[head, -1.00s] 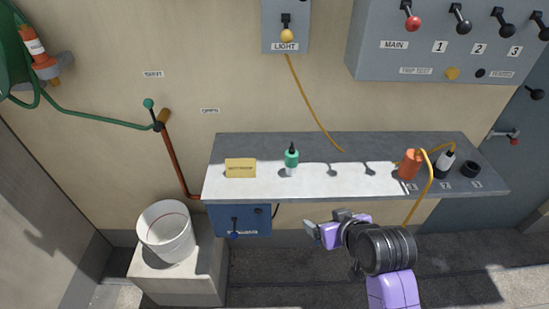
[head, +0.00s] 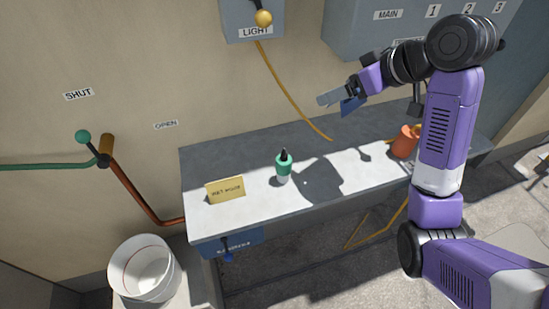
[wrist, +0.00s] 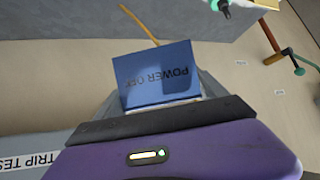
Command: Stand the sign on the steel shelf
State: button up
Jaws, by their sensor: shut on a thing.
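My gripper (head: 338,97) is shut on a blue sign (head: 351,106) and holds it in the air above the back of the shelf, left of the grey switch panel. In the wrist view the blue sign (wrist: 156,76) reads POWER OFF upside down, with a shadow across its face. The grey steel shelf (head: 222,152) runs along the wall below, clear of the sign. A yellow sign (head: 226,189) with dark lettering, too small to read surely, stands at the shelf's left end. The sign's gripped edge is hidden in the jaws.
A green-and-white bottle (head: 284,167) stands right of the yellow sign, and an orange container (head: 404,142) farther right. Bare shelf lies between them, partly shadowed. A yellow cable (head: 292,92) hangs from the LIGHT box (head: 252,20). A white bucket (head: 144,270) stands lower left.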

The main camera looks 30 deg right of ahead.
notch_tip(320, 180, down, 20)
jog(key=shift+d+r, duration=0.1)
jog(key=shift+r, duration=0.1)
dwell(0.4)
jog(key=shift+f, duration=0.15)
jog(key=o, duration=1.3)
jog(key=shift+r, duration=0.2)
jog(key=v, duration=1.2)
jog(key=shift+w, duration=0.15)
